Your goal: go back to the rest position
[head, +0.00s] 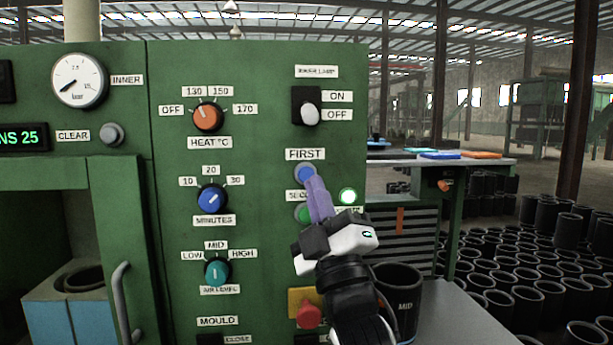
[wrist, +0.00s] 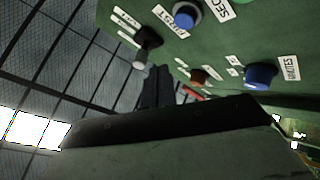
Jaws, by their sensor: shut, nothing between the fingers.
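My gripper (head: 315,184) is shut and empty, its purple fingers pointing up and away at the green control panel (head: 265,150). The fingertips are at the lower edge of the blue FIRST button (head: 305,173); I cannot tell whether they touch it. Below it, the green SECOND button (head: 302,213) and its label are partly hidden by my gripper. A lamp (head: 348,196) to the right glows whitish green. In the wrist view the dark fingers (wrist: 157,88) point toward the panel, and the blue FIRST button (wrist: 186,18) is at the top.
The panel carries an orange heat knob (head: 208,116), a blue minutes knob (head: 212,198), a teal air knob (head: 217,271) and a toggle switch (head: 309,113). A red knob (head: 308,313) is beside my arm. A black MID sleeve (head: 405,300) stands on the grey table (head: 455,318) at right.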

